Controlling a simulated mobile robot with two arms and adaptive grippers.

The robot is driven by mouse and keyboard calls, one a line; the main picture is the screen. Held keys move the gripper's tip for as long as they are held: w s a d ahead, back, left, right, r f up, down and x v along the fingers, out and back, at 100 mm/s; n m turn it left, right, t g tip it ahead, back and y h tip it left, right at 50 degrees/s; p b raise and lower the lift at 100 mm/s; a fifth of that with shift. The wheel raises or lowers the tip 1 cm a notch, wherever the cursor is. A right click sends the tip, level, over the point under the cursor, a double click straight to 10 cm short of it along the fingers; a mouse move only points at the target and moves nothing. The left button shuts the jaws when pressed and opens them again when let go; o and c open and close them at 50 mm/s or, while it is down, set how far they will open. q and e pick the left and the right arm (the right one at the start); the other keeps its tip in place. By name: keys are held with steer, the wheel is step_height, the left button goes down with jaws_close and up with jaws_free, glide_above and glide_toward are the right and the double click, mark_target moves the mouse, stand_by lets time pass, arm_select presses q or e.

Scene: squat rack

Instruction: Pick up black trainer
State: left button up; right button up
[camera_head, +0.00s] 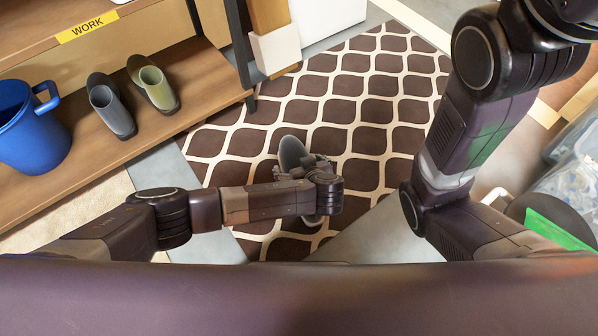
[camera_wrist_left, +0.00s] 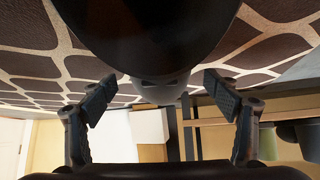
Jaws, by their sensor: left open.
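A dark grey shoe (camera_head: 292,151), the likely trainer, is on the patterned rug in the head view. My left gripper (camera_head: 308,164) is over its middle and hides part of it. A light edge of the shoe shows below my wrist. In the left wrist view a large black rounded shape with a grey end, likely the same shoe (camera_wrist_left: 150,35), fills the top middle. My left gripper (camera_wrist_left: 160,96) is open there, with one finger on each side of the shoe's grey end. I cannot tell whether they touch it. My right gripper is out of view.
The brown and cream rug (camera_head: 345,85) is clear beyond the shoe. A clear bin (camera_head: 570,190) stands at the right.

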arm_select(q)
steer(key=shift+c, duration=0.2)
steer(key=c, duration=1.5)
steer(key=shift+o, duration=0.2)
